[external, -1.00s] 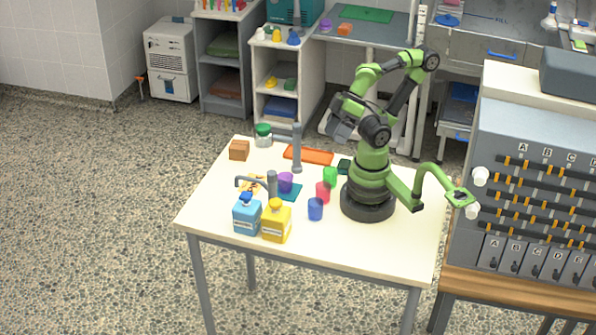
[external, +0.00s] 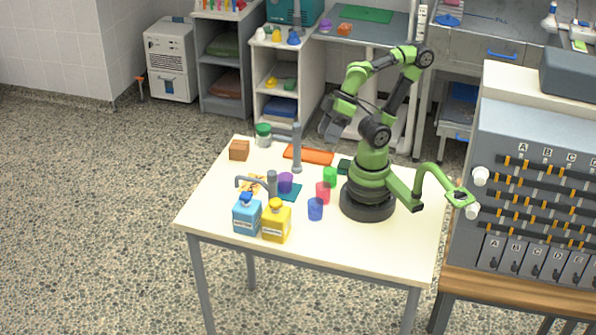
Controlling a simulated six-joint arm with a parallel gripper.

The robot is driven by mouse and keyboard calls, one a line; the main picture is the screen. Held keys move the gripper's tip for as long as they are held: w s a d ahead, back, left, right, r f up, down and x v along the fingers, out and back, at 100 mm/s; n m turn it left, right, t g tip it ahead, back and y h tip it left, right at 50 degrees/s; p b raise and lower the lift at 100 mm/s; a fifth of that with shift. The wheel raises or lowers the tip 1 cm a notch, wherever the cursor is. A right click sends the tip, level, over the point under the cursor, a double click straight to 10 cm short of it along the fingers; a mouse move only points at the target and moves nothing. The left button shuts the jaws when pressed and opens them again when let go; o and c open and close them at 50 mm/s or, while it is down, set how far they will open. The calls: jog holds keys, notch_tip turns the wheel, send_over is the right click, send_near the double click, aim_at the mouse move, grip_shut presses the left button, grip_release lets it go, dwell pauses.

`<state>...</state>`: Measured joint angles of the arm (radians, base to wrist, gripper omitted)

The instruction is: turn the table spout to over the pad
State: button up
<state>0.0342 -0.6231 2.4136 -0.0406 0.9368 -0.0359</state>
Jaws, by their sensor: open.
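Two grey spouts stand on the table (external: 225,210). An orange pad (external: 307,155) lies behind and right of the rear post. I cannot tell which spout and pad are meant. My gripper (external: 330,131) is open and empty, raised right of the rear post, apart from it.
A blue bottle (external: 247,216) and a yellow bottle (external: 276,223) stand at the front. Green (external: 330,176), red (external: 323,192) and blue (external: 315,209) cups stand near my base. A brown block (external: 239,150) and the jar (external: 263,136) are at the back left. The front right is clear.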

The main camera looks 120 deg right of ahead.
jog(key=w+d+f+g+h, duration=0.1)
jog(key=w+d+f+g, duration=0.2)
jog(key=w, duration=0.4)
jog(key=g, duration=0.3)
send_near(272, 173)
jog(key=shift+w+a+h, duration=0.1)
jog(key=shift+a+h, duration=0.25)
jog(key=shift+h, duration=0.05)
jog(key=shift+w+d+f+g, duration=0.15)
jog(key=shift+f+g, duration=0.15)
jog(key=shift+f, duration=0.35)
notch_tip(272, 173, down, 9)
jog(key=shift+f, duration=0.1)
grip_shut()
